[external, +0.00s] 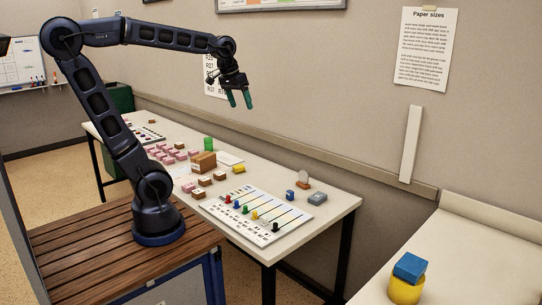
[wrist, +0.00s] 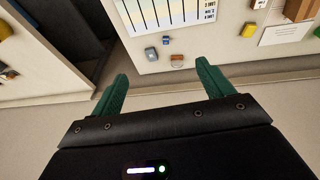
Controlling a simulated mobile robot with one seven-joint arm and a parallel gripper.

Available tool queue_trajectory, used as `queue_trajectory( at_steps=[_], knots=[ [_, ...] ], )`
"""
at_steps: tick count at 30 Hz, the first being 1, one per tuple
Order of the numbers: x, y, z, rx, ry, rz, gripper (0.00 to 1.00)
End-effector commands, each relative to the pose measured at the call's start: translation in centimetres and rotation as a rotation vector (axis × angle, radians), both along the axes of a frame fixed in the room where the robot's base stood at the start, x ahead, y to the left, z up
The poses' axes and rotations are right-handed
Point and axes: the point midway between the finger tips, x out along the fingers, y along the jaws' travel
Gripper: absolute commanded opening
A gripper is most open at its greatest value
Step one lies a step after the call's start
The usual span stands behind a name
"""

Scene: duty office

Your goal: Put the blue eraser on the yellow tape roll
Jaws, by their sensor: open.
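A blue block-shaped eraser (external: 410,267) rests on top of a squat yellow tape roll (external: 405,291) on the pale counter at the lower right of the external view. The eraser sits slightly turned and looks supported by the roll. In the wrist view a yellow thing (wrist: 5,29), probably the roll, is cut off at the left edge. My gripper (external: 238,98) is raised above the long table, well away from the roll and pointing down. Its green fingers (wrist: 162,68) are apart with nothing between them.
The long white table (external: 331,212) holds a chart with coloured pegs (external: 254,215), a small blue block (external: 290,195), a grey block (external: 317,198), a brown box (external: 203,162) and several pink blocks. A gap separates the table from the counter (external: 464,248). A wall stands behind.

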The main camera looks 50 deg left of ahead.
Motion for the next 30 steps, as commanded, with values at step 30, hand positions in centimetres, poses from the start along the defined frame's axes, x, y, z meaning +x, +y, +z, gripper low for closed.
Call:
queue_trajectory(
  at_steps=[30],
  knots=[
    [-10.8,8.8,-7.2,0.100,-0.125,0.013,0.80]
  ],
)
